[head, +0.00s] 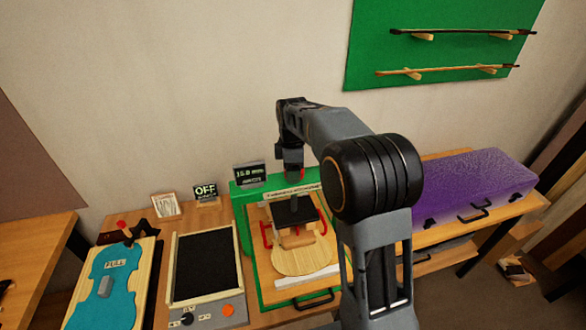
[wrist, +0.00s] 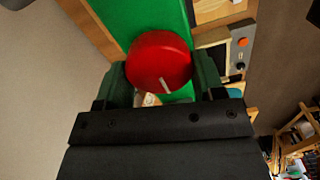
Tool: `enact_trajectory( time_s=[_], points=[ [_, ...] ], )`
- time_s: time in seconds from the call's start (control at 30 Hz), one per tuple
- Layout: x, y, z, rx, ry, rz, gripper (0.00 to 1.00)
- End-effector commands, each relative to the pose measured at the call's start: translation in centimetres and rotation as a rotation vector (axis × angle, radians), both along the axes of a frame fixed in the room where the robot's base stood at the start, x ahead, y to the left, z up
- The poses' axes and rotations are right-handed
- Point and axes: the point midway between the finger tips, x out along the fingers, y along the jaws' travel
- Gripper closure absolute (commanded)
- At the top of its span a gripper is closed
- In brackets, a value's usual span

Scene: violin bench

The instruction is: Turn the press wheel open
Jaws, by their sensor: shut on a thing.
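The press wheel (wrist: 158,58) is a round red knob with a white line mark near its lower edge in the wrist view. My gripper (wrist: 163,72) has one dark green finger on each side of the wheel and is shut on it. In the head view my gripper (head: 291,168) points down at the top of the green press (head: 240,208), and only a little red of the wheel (head: 301,174) shows beside it. Under the press crossbar are a dark plate, red clamps and a pale wooden violin part (head: 300,262).
A small display (head: 249,175) reading about 15.0 stands close behind the press, left of my gripper. An OFF sign (head: 206,192), a black-topped plate unit (head: 206,266) and a blue violin-shaped form (head: 97,288) lie left. A purple case (head: 470,185) lies right.

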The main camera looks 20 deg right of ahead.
Motion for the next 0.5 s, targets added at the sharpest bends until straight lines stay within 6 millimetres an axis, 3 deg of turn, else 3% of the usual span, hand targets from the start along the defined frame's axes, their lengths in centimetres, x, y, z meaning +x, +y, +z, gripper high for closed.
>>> enact_trajectory(
  time_s=[0.3,0.5],
  points=[
    [0.03,-0.01,0.07,0.0,-0.002,0.001,0.12],
    [0.02,-0.01,0.06,-0.001,-0.001,0.001,0.12]
  ],
)
